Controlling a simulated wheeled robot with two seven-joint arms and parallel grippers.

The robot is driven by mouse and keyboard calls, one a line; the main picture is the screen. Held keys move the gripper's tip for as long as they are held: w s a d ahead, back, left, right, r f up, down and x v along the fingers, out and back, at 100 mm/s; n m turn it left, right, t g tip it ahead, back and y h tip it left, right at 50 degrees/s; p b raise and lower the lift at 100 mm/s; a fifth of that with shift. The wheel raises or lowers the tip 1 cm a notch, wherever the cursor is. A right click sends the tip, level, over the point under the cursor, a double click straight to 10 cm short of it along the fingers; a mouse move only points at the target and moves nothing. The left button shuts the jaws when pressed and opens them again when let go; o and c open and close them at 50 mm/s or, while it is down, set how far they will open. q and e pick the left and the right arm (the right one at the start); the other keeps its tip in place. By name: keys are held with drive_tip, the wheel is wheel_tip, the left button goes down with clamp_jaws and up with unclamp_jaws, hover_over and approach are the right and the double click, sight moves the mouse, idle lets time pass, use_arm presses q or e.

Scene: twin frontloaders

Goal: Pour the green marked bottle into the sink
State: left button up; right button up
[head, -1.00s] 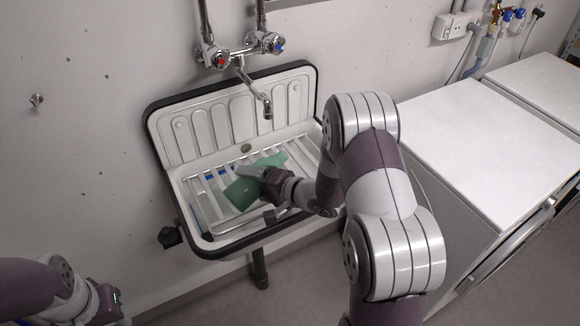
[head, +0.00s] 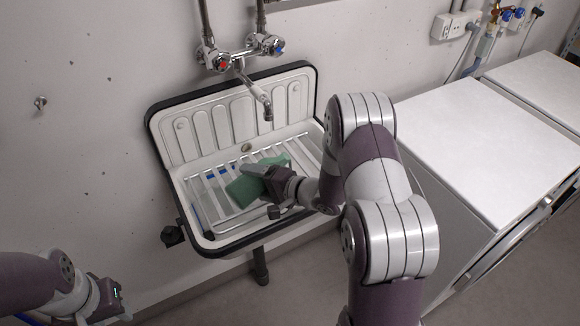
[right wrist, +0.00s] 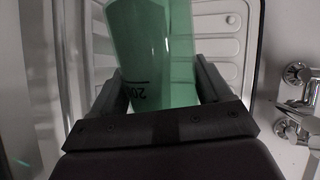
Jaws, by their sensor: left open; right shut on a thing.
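The green bottle (head: 246,187) is translucent and lies tilted over the sink's metal rack. My right gripper (head: 262,174) is shut on the green bottle above the sink. In the right wrist view the bottle (right wrist: 152,45) sits between the two fingers, with a dark printed mark on its side; its opening is out of sight there. The white sink (head: 212,125) has a black rim and hangs on the wall. My left gripper (head: 118,296) is open and empty at the lower left, away from the sink.
A tap (head: 262,97) with red and blue handles reaches over the back of the sink. White front-loading machines (head: 490,150) stand to the right, close to my right arm. A black knob (head: 172,236) sticks out at the sink's front left. Floor is clear in front.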

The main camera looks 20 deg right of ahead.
drive_tip(key=shift+r+m+p, duration=0.1)
drive_tip(key=shift+m+p, duration=0.2)
drive_tip(key=shift+p, duration=0.2)
drive_tip(key=shift+w+d+r+m+y+p, duration=0.15)
drive_tip(key=shift+r+m+y+p, duration=0.45)
drive_tip(key=shift+p, duration=0.6)
drive_tip(key=shift+d+r+m+y+p, duration=0.3)
drive_tip(key=shift+r+m+p, duration=0.4)
drive_tip(key=shift+r+p, duration=0.35)
drive_tip(key=shift+w+d+r+m+t+y+p, duration=0.15)
drive_tip(key=shift+d+r+m+t+y+p, duration=0.2)
drive_tip(key=shift+r+m+p, duration=0.45)
idle(0.4)
drive_tip(key=shift+w+d+r+m+y+p, duration=0.2)
drive_tip(key=shift+d+r+m+y+p, duration=0.15)
drive_tip(key=shift+d+r+m+p, duration=0.45)
idle(0.7)
drive_tip(key=shift+a+f, duration=0.2)
idle(0.6)
